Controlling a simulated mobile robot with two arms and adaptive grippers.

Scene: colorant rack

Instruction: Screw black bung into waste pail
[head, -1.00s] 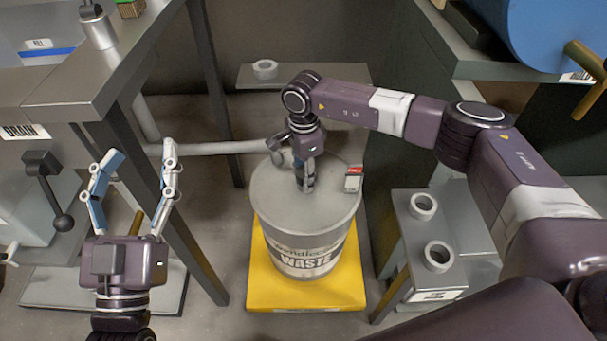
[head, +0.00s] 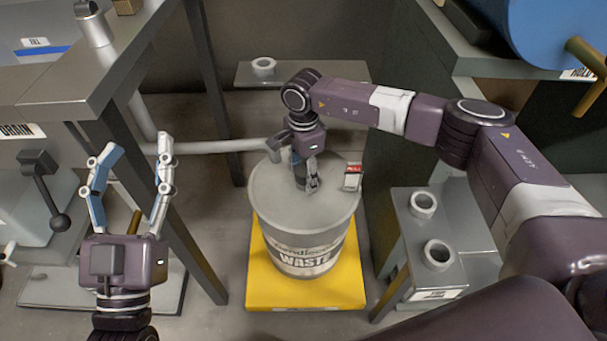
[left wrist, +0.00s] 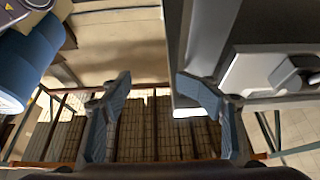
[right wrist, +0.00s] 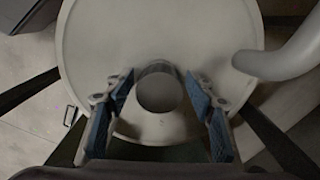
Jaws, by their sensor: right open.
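The waste pail (head: 305,258) is a grey drum with a WASTE label, standing upright. Its pale lid also fills the right wrist view (right wrist: 105,40). My right gripper (head: 306,186) points down at the middle of the lid. In the right wrist view its fingers (right wrist: 158,78) are open, one on each side of a round grey piece (right wrist: 160,95) with a darker rim. I cannot tell whether this piece is the bung or the pail's opening, nor whether the fingers touch it. My left gripper (head: 130,165) is open and empty, left of the pail.
The pail stands on a yellow base (head: 262,285). A grey pipe (head: 220,147) ends by the lid's back left. A small red and white item (head: 352,179) is at the lid's right edge. A stand with grey rings (head: 437,256) is at right. A metal table (head: 75,85) is at left.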

